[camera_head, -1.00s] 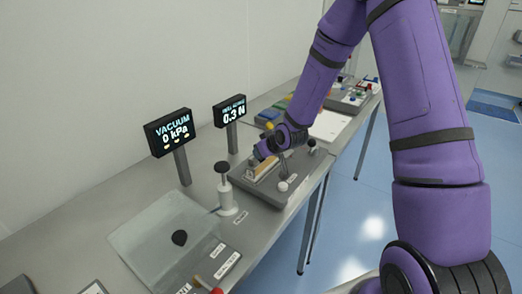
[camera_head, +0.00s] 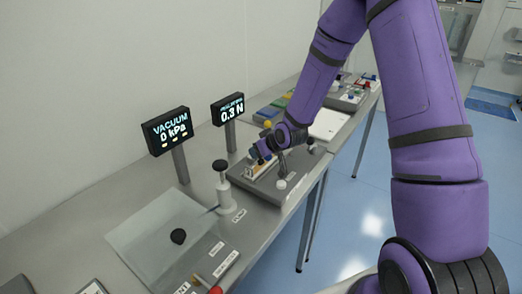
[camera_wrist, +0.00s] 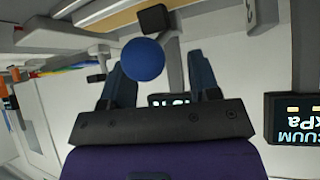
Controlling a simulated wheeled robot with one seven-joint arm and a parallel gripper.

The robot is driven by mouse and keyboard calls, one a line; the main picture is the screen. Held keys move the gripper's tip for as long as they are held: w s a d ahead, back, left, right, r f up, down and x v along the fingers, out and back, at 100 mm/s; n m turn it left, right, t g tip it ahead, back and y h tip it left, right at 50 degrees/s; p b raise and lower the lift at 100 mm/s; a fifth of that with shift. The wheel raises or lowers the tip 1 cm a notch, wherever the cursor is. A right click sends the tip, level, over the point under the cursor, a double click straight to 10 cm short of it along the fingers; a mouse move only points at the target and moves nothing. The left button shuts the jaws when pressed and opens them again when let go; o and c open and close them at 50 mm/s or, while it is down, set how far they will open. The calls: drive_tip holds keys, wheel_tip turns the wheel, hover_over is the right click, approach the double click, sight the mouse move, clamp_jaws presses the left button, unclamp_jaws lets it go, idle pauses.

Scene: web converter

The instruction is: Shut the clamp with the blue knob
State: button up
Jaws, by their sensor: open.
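The blue knob (camera_wrist: 143,60) of the clamp is a round ball, large in the wrist view, with a dark block just above it. My gripper (camera_wrist: 161,72) is open, its two dark fingers on either side of the view. The knob shows between them, closer to the left finger and partly overlapping it in the picture; I cannot tell whether they touch. In the head view my gripper (camera_head: 259,152) is low over the grey fixture plate (camera_head: 262,188), beside a pale yellow bar. The clamp's arm is mostly hidden there by my gripper.
A white-capped post (camera_head: 282,184) and a dark knob (camera_head: 311,143) stand on the plate's right side. A black-topped white plunger (camera_head: 224,190) is at its left. The vacuum display (camera_head: 168,130) and force display (camera_head: 228,108) stand behind. Coloured bins lie farther along the bench.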

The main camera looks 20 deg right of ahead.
drive_tip(key=v, duration=1)
drive_tip(key=shift+s, duration=0.2)
drive_tip(key=shift+r, duration=0.1)
drive_tip(key=s+d+r+m+g+h, duration=0.1)
drive_tip(key=s+r+h, duration=0.1)
drive_tip(key=s+r, duration=0.45)
drive_tip(key=s+d+r+m+h, duration=0.15)
drive_tip(key=s+r, duration=0.25)
drive_tip(key=r, duration=0.5)
drive_tip(key=s+r+g, duration=0.1)
drive_tip(key=s+r, duration=0.3)
drive_tip(key=s, duration=0.5)
drive_tip(key=s+a+r+m+g, duration=0.1)
drive_tip(key=s+r, duration=0.3)
drive_tip(key=s, duration=0.6)
drive_tip(key=shift+r, duration=0.3)
drive_tip(key=shift+y, duration=0.25)
